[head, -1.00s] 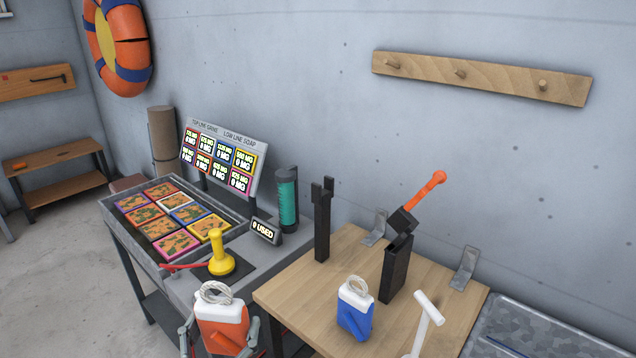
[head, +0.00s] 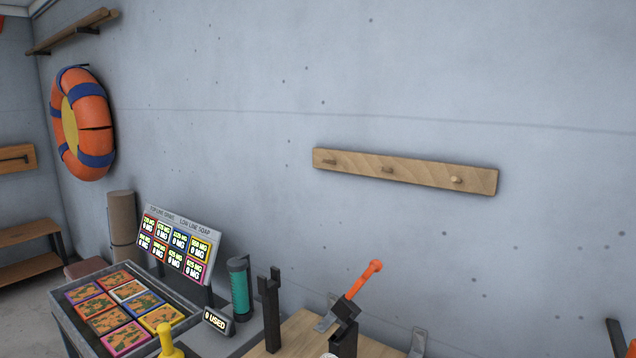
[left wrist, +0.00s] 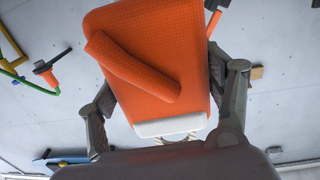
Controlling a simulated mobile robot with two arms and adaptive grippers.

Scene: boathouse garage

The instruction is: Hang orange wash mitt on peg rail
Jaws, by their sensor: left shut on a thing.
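The orange wash mitt (left wrist: 190,45) with a white cuff (left wrist: 170,126) fills the middle of the left wrist view. My left gripper (left wrist: 160,75) is shut on it, with a finger on each side. In the head view the wooden peg rail (head: 420,178) is on the grey wall, right of centre. Its pegs, such as the right one (head: 456,180), are bare. The mitt and my left gripper are outside the head view. My right gripper is in neither view.
Below the rail, a wooden table (head: 300,330) carries a black holder with an orange-handled tool (head: 367,281) sticking up. A teal cylinder (head: 239,290) and a sign board (head: 180,243) stand to its left. The wall around the rail is clear. A lifebuoy (head: 92,125) hangs far left.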

